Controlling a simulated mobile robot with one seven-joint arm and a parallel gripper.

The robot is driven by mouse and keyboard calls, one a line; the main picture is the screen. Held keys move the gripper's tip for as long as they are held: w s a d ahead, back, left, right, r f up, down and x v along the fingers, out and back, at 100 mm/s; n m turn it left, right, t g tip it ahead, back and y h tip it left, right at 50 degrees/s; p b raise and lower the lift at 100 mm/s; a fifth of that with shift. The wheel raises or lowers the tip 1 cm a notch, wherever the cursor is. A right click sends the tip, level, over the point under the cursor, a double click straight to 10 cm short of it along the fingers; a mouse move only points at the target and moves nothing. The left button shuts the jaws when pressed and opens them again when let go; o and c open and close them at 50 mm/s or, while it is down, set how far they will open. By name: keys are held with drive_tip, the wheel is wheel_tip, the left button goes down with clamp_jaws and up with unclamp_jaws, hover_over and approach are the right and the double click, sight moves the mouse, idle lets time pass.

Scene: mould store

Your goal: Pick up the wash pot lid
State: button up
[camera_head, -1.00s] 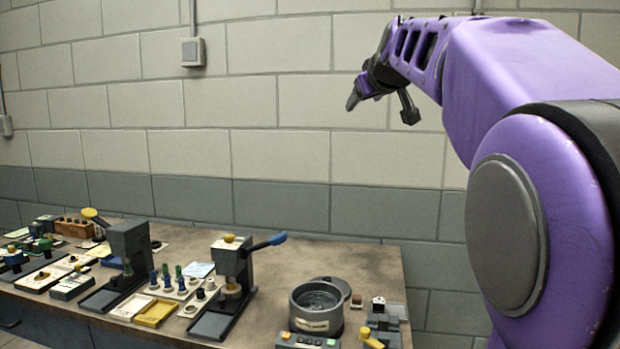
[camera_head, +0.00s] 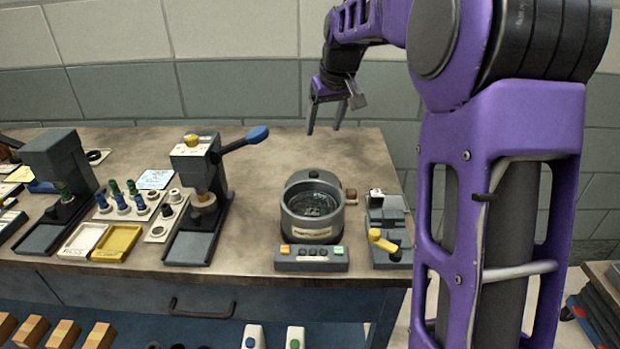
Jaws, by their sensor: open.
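The wash pot (camera_head: 312,222) is a round dark grey vessel with a pale label, standing open near the right end of the bench. Its inside (camera_head: 313,203) looks wet or glassy. A grey rounded piece (camera_head: 312,177) shows behind its far rim and looks like the lid; the pot hides most of it, so I cannot tell whether it lies flat or leans. My gripper (camera_head: 325,129) is open and empty, fingers pointing down, above the back of the bench, behind the pot and apart from it.
A button box (camera_head: 311,258) stands in front of the pot. A small brown block (camera_head: 351,196) and a grey device with a yellow handle (camera_head: 388,240) are to its right. A press with a blue lever (camera_head: 205,195) stands left. The bench behind the pot is clear.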

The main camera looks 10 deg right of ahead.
drive_tip(key=b, duration=0.2)
hover_over(314, 173)
drive_tip(key=s, duration=0.2)
wheel_tip(314, 173, down, 11)
drive_tip(key=shift+w+d+f, duration=0.1)
drive_tip(key=shift+w, duration=0.05)
drive_tip(key=x, duration=0.5)
drive_tip(key=shift+s+f, duration=0.25)
drive_tip(key=shift+s, duration=0.1)
drive_tip(key=shift+d+r, duration=0.1)
clamp_jaws()
